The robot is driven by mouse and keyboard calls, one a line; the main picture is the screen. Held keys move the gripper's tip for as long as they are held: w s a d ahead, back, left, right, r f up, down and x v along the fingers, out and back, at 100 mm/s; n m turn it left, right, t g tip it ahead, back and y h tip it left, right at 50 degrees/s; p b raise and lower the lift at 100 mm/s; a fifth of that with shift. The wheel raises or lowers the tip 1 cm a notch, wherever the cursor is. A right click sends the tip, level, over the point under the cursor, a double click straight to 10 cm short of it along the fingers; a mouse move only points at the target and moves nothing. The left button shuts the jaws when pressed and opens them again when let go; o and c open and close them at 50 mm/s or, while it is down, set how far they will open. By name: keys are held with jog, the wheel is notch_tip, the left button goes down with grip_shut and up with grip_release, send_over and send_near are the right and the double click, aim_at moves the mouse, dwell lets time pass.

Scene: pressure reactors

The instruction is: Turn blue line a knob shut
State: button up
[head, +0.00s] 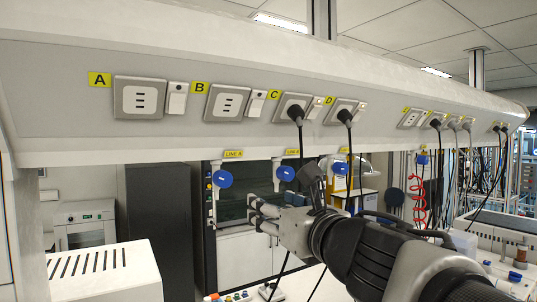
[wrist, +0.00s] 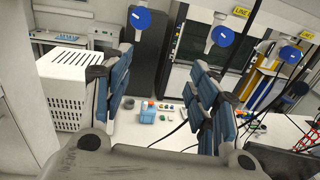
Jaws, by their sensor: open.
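The line A knob (head: 222,179) is a round blue disc on a white fitting under the overhead panel, beside the yellow LINE A label (head: 233,155). The leftmost blue knob in the wrist view (wrist: 141,18) appears to be the same one; its label is out of that frame. A short pale mark crosses its face; I cannot tell its turn position. My gripper (head: 254,214) is open and empty, below and right of the line A knob in the head view, apart from it. In the wrist view my spread blue-padded fingers (wrist: 162,82) stand below the knobs.
Two similar blue knobs hang to the right, the line B knob (head: 286,173) and another (head: 340,168). Black cables hang from the panel sockets (head: 294,104). A white vented box (head: 105,275) stands lower left. Small items (wrist: 165,110) lie on the white bench below.

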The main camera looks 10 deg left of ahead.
aim_at(225, 180)
jog(key=w+a+r+n+p, duration=0.1)
jog(key=w+a, duration=0.3)
jog(key=w+a+n+y+p, duration=0.1)
jog(key=w+a+p, duration=0.1)
jog(key=w+a, duration=0.3)
jog(key=w+a+r+n+g+p, duration=0.1)
jog(key=w+a+p, duration=0.1)
jog(key=w+a, duration=0.2)
jog(key=shift+w+a+r+n+y, duration=0.3)
jog(key=shift+w, duration=0.2)
jog(key=c, duration=1.1)
jog(key=shift+o, duration=0.2)
